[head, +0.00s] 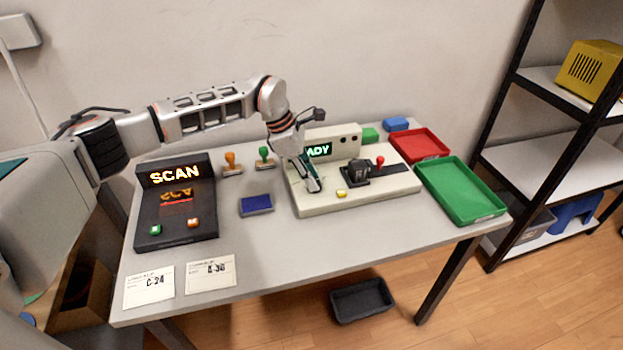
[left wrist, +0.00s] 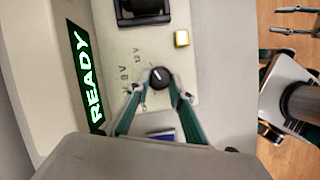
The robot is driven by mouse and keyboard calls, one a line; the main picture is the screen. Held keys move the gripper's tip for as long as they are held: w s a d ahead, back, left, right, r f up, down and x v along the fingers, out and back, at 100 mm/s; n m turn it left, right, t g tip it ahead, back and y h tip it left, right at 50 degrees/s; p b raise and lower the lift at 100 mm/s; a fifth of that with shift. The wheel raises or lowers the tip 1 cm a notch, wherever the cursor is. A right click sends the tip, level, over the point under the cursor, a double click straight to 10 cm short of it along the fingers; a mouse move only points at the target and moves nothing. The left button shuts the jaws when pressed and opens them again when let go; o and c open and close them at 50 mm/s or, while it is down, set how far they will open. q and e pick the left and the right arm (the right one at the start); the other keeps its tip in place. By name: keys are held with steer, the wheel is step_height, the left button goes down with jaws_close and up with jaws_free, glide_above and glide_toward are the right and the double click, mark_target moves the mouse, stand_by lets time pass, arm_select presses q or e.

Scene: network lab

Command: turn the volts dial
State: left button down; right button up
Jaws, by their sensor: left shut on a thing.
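The volts dial (left wrist: 160,77) is a round black knob with a white pointer line, on the pale panel of the test device (head: 325,203). In the head view my left gripper (head: 314,187) reaches down onto the device's left part and hides the dial. The device's green display (left wrist: 85,75) reads "READY". My right gripper (left wrist: 285,30) shows only partly at the right edge of the left wrist view.
A yellow button (head: 341,194), a dark fixture (head: 357,172) and a red-knobbed lever (head: 380,161) are on the device. A scanner (head: 176,207) stands left, with a blue pad (head: 256,205) between. Red (head: 419,144) and green (head: 460,190) trays lie right.

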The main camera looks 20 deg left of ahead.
arm_select(q)
steer(key=shift+m, duration=0.5)
arm_select(e)
steer(key=shift+w+d+r, duration=0.1)
steer(key=shift+w+r, duration=0.1)
steer(key=shift+w, duration=0.15)
arm_select(q)
steer(key=c, duration=1.8)
jaws_free()
steer(key=shift+r, duration=0.1)
steer(key=v, duration=1.1)
steer(key=shift+w+a+r, duration=0.15)
steer(key=shift+a+r, duration=0.05)
steer(key=shift+r, duration=0.2)
arm_select(e)
steer(key=shift+s+f, duration=0.2)
steer(key=shift+s, duration=0.1)
